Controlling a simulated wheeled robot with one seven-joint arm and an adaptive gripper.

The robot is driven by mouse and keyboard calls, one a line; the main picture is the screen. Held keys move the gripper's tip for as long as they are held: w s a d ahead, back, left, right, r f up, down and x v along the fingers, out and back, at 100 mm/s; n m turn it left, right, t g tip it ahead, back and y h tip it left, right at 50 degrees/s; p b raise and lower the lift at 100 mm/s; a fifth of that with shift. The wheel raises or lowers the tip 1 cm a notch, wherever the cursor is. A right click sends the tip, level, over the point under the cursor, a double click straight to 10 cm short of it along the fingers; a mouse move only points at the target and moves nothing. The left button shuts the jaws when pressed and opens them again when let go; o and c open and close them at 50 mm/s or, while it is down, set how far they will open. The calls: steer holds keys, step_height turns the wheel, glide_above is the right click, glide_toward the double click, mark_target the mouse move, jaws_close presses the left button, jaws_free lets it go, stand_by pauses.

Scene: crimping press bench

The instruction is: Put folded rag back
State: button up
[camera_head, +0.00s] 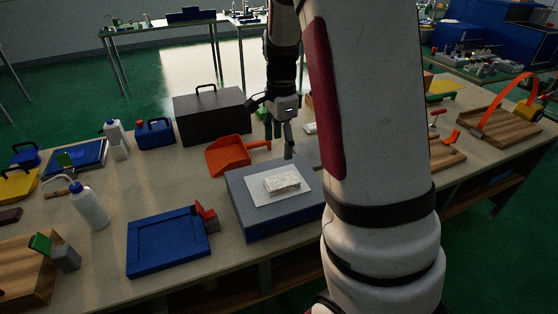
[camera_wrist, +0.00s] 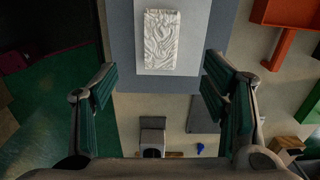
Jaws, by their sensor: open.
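The folded rag (camera_head: 282,181) is a white, wrinkled block. It lies on a white sheet (camera_head: 262,197) on top of a low grey-blue box (camera_head: 245,212) on the bench. In the wrist view the rag (camera_wrist: 160,42) is at the top centre, beyond the fingertips. My gripper (camera_head: 279,146) hangs over the far edge of the box, behind the rag and apart from it. In the wrist view my gripper (camera_wrist: 160,95) is open, with its two green-padded fingers wide apart and nothing between them.
An orange dustpan (camera_head: 228,156) and a black toolbox (camera_head: 212,115) stand to the left of my gripper. A blue tray (camera_head: 165,246) lies left of the box. A white bottle (camera_head: 90,207) stands farther left. My arm hides part of the bench at right.

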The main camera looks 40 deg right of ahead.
steer(key=s+a+r+n+t, duration=0.2)
steer(key=s+a+r+n, duration=0.85)
steer(key=a+r, duration=0.2)
steer(key=s+a+n+t, duration=0.1)
steer(key=s+a+n, duration=0.5)
steer(key=s+n, duration=0.4)
steer(key=shift+s+a+r+t, duration=0.15)
steer(key=shift+s+a+t, duration=0.2)
steer(key=shift+s, duration=0.5)
steer(key=shift+d, duration=0.1)
steer(key=shift+r+p, duration=0.3)
steer(key=shift+r, duration=0.05)
